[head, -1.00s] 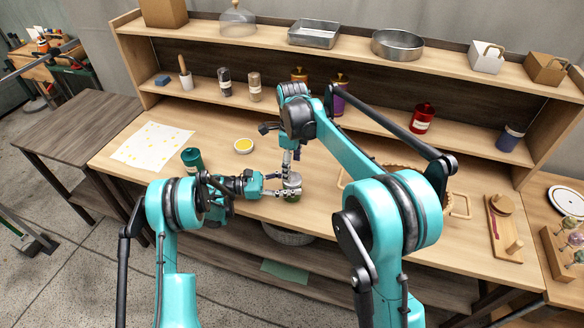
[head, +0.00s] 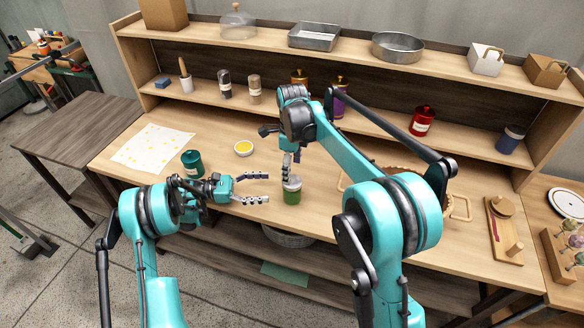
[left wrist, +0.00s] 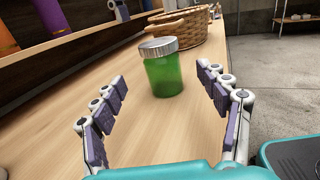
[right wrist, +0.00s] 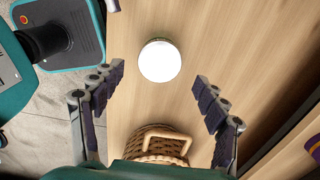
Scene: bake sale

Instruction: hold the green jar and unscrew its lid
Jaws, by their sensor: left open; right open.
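The green jar (head: 292,196) stands upright near the table's front edge with its silver lid (head: 291,184) on. In the left wrist view the jar (left wrist: 164,76) is ahead of my open left gripper (left wrist: 161,75), between the lines of its fingers. In the head view my left gripper (head: 264,187) is empty, to the left of the jar and apart from it. My right gripper (head: 292,168) is open above the jar, pointing down. In the right wrist view the lid (right wrist: 160,61) looks like a pale disc between its fingertips; contact cannot be told.
A wicker basket (left wrist: 178,36) stands on the table beyond the jar. A dark teal jar (head: 192,162) and a small yellow-filled bowl (head: 243,148) are to the left. A wooden board (head: 503,230) lies at the right. The shelf (head: 300,107) behind holds several containers.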

